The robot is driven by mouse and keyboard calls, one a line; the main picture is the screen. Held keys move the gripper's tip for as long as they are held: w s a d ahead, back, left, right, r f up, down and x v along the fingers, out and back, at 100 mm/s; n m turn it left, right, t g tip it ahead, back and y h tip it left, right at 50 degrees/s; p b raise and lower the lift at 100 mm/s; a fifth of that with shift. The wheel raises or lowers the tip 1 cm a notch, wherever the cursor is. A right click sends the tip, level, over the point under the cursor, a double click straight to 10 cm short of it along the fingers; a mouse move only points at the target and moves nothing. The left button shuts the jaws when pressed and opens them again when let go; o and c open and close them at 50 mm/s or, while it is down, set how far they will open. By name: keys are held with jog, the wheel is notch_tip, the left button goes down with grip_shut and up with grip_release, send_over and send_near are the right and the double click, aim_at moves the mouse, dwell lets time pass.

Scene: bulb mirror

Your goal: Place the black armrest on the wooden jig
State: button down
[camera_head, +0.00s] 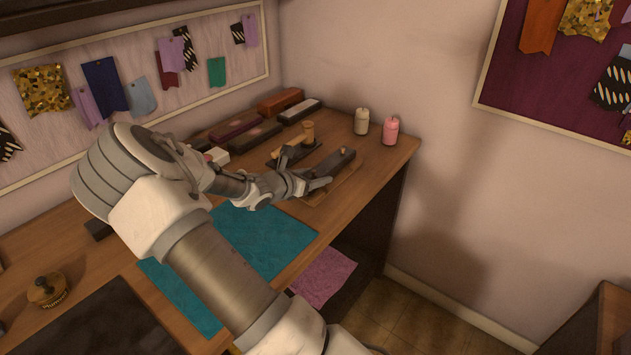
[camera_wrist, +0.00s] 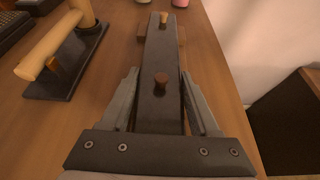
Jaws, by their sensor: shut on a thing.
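The black armrest (camera_head: 338,162) is a long dark bar near the right end of the workbench. In the wrist view the armrest (camera_wrist: 160,115) runs away from me between the fingers. A brown peg and a paler peg stand up from its top. My gripper (camera_wrist: 160,82) is shut on its near part, one finger along each side; in the head view my gripper (camera_head: 317,183) is at its near end. The wooden jig (camera_wrist: 181,35) seems to be the brown wood showing beside the bar's far part. Whether the armrest rests on it is hidden.
A dark base with a pale wooden rod (camera_wrist: 52,48) stands close on the left. Two candles (camera_head: 361,121) (camera_head: 390,130) stand beyond, near the wall. Several long boxes (camera_head: 280,101) lie at the back. A teal mat (camera_head: 255,240) lies flat in front. The bench edge is close on the right.

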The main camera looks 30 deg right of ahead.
jog(key=shift+f, duration=0.35)
jog(key=shift+f, duration=0.1)
jog(key=shift+f, duration=0.15)
jog(key=shift+c, duration=0.6)
grip_release()
